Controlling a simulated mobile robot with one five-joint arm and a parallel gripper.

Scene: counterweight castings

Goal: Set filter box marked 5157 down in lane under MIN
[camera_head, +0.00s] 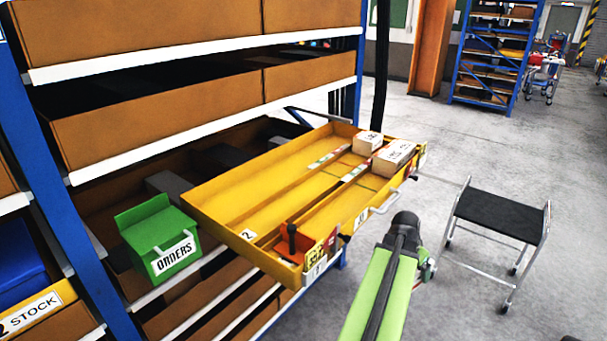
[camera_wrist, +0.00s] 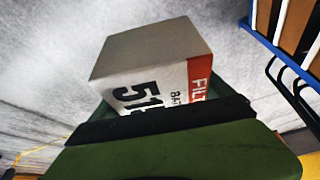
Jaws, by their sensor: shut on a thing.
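A filter box (camera_wrist: 150,50) with a pale top, a white label showing large digits starting 515 and a red-orange strip fills the middle of the wrist view. The rest of its number is hidden by my gripper (camera_wrist: 165,118), which is shut on it. In the head view my arm reaches up from the bottom, and the held box cannot be made out there. The yellow drawer (camera_head: 205,208) is divided into long lanes. Two pale boxes (camera_head: 367,143) (camera_head: 394,157) stand at its right far end. I cannot read a MIN mark in either view.
A green ORDERS bin (camera_head: 160,240) sits left of the drawer. An orange piece with a dark knob (camera_head: 309,246) and a yellow sign (camera_head: 315,258) are at the drawer's near corner. A step stool (camera_head: 500,212) stands on the right, with open floor around it.

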